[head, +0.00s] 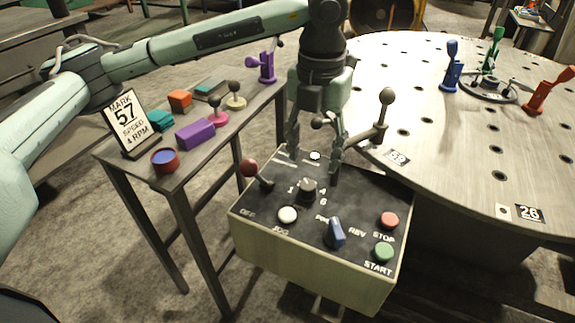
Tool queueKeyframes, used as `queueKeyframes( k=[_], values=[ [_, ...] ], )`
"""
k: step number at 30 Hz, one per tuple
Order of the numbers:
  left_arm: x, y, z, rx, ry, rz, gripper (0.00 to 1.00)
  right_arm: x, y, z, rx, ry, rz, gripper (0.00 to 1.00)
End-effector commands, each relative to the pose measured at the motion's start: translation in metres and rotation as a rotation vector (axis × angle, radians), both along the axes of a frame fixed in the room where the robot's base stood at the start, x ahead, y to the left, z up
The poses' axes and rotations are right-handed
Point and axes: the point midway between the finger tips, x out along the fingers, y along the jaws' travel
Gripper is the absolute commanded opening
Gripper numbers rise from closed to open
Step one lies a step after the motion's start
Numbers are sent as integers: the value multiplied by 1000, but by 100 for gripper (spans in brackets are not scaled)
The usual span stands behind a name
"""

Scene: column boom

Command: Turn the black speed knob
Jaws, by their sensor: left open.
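The black speed knob (307,189) sits on the dark top of the control box (310,257), with the numbers 1, 4 and 6 around it. Its exact pointer direction is too small to tell. My left gripper (315,160) comes down from above, behind the knob in the picture. Its two fingers are spread apart and hold nothing. A small white lamp or button shows between them. The knob is in front of the fingers and appears clear of them. A sign (126,120) on the side table reads MARK 57, SPEED 4 RPM. My right gripper is not in view.
The box also carries a red-ball lever (250,168), white JOG button (288,215), blue selector (336,233), red STOP (389,220) and green START (383,252). A ball-ended handle (386,97) rises right of the gripper, near the large round table (450,150).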

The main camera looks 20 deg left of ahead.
Motion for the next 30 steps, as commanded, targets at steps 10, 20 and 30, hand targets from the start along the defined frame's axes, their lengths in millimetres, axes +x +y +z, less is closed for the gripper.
queueKeyframes(
  k=[10,20,30],
  values=[
    [-1,0,-18,0,2,0,53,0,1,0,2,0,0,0],
    [-1,0,-68,-1,3,1,53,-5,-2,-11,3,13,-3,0],
    [0,0,-78,-1,0,0,53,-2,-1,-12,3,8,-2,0]
  ],
)
